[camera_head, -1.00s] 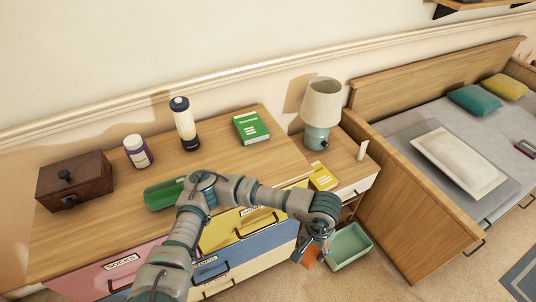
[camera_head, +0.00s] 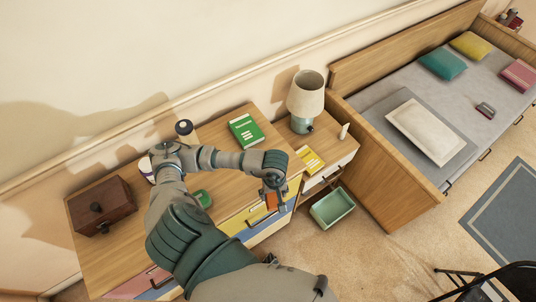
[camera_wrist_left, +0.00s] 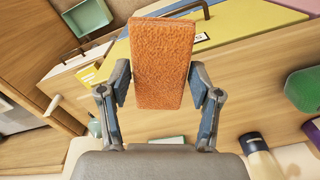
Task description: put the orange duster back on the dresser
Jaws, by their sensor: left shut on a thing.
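The orange duster (camera_head: 271,201) is a small block held by my left gripper (camera_head: 273,187) by the right front edge of the wooden dresser (camera_head: 233,190). In the left wrist view the duster (camera_wrist_left: 163,60) sits between the two fingers of my left gripper (camera_wrist_left: 160,85), which is shut on it, its broad textured face showing. The dresser's drawer fronts and wooden top show behind it there. I cannot tell exactly how high the duster is above the dresser top. My right gripper is not in view.
On the dresser are a brown box (camera_head: 101,206), a dark-capped bottle (camera_head: 185,131), a green book (camera_head: 246,131) and a green object (camera_head: 203,198) partly behind my arm. A green bin (camera_head: 333,208) is on the floor.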

